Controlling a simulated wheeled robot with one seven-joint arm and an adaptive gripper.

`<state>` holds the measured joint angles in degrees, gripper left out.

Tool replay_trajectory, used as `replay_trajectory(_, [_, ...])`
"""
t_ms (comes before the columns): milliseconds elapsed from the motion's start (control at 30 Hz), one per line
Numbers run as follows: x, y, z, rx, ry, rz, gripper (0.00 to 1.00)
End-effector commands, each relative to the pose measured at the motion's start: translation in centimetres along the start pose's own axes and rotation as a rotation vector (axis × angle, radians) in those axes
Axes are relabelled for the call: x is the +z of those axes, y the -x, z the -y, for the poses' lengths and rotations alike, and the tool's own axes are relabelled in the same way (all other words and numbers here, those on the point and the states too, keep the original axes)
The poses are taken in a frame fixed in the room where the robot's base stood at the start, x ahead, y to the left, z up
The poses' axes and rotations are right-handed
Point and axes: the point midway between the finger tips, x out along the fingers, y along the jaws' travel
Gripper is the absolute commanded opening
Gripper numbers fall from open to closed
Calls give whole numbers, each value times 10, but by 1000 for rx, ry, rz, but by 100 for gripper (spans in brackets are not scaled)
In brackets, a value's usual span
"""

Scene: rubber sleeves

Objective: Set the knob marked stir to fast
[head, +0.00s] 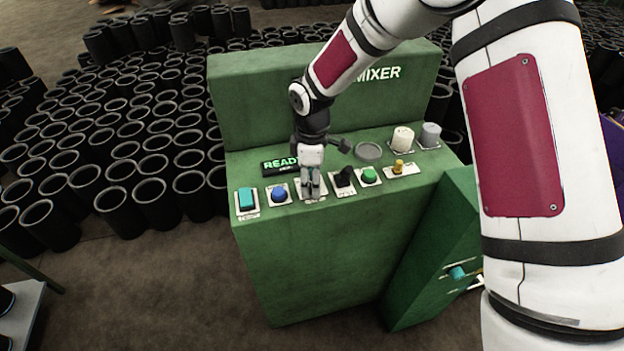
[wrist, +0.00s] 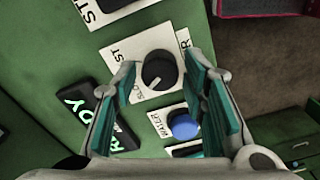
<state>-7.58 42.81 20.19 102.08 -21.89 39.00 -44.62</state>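A round black knob (wrist: 159,70) sits on a white label plate (wrist: 126,50) in the wrist view. The plate carries partly hidden lettering: "SLO" near the lower left and "ST" at the upper left. The knob's white pointer mark is on its lower side, towards the "SLO" lettering. My gripper (wrist: 158,68) is open, with one teal-padded finger on each side of the knob and a visible gap; whether it touches is unclear.
A blue button (head: 279,194) and a cyan switch (head: 247,200) are left of my gripper. A black switch (head: 343,178), a green button (head: 369,175) and a yellow control (head: 398,167) are right. A "READY" display (head: 283,164) sits behind.

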Motion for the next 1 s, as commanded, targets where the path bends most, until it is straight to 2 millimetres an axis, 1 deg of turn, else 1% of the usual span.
replay_trajectory(33, [0, 0, 0, 0, 0, 0, 21])
replay_trajectory(67, [0, 0, 0, 0, 0, 0, 14])
replay_trajectory(100, [0, 0, 0, 0, 0, 0, 5])
replay_trajectory(133, [0, 0, 0, 0, 0, 0, 0])
replay_trajectory(367, [0, 0, 0, 0, -8, 0, 0])
replay_trajectory(567, [0, 0, 0, 0, -67, 0, 0])
replay_trajectory(767, [-1, 0, 0, 1, -200, 0, 0])
replay_trajectory(1000, [0, 0, -1, 1, -421, 0, 0])
